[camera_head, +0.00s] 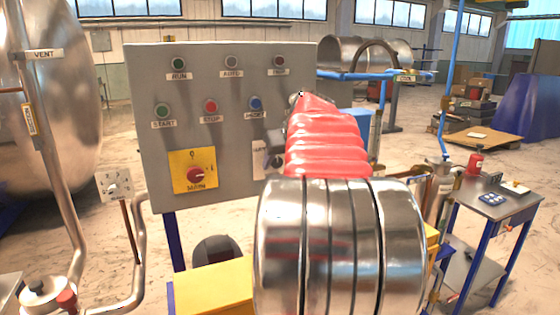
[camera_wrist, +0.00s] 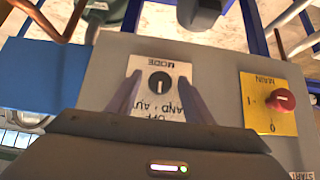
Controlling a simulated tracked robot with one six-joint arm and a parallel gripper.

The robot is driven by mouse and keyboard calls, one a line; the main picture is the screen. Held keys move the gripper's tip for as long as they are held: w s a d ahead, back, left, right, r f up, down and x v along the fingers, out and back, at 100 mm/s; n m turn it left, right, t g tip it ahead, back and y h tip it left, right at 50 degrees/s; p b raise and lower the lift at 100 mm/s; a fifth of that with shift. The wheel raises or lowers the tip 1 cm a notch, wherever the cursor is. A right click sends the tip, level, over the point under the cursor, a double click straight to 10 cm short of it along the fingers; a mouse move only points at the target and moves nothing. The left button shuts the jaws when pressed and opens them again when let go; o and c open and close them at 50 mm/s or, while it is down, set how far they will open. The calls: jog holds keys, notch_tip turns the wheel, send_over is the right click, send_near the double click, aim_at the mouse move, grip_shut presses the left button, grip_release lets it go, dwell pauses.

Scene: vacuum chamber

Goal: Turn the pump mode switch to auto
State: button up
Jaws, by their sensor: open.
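My gripper (camera_wrist: 159,79) is open, with one finger on each side of the knob in the picture. I cannot tell whether they touch it. In the head view the plate (camera_head: 259,160) shows partly at the panel's lower right.
The grey control panel (camera_head: 225,135) carries several buttons and a red main switch (camera_head: 195,175) on a yellow plate, left of the mode switch in the head view. A steel tank (camera_head: 45,110) stands at the left. A small table (camera_head: 495,205) is at the right.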

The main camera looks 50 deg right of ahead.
jog(key=shift+c, duration=0.2)
jog(key=c, duration=0.9)
jog(key=shift+d, duration=0.2)
jog(key=shift+c, duration=0.4)
jog(key=shift+a, duration=0.1)
jog(key=shift+s+y, duration=0.1)
jog(key=shift+y, duration=0.2)
jog(key=shift+s+d+f+m+t+y, duration=0.1)
jog(key=shift+d+m+t+y, duration=0.05)
jog(key=shift+m+t+y, duration=0.6)
jog(key=shift+s+d+f+m+t+y, duration=0.1)
jog(key=shift+d+m+t+y, duration=0.1)
jog(key=shift+m+t+y, duration=0.55)
jog(key=shift+s+d+f+m+t+y, duration=0.15)
jog(key=shift+m+t+y, duration=0.35)
jog(key=shift+y, duration=0.4)
jog(key=shift+w+r, duration=0.1)
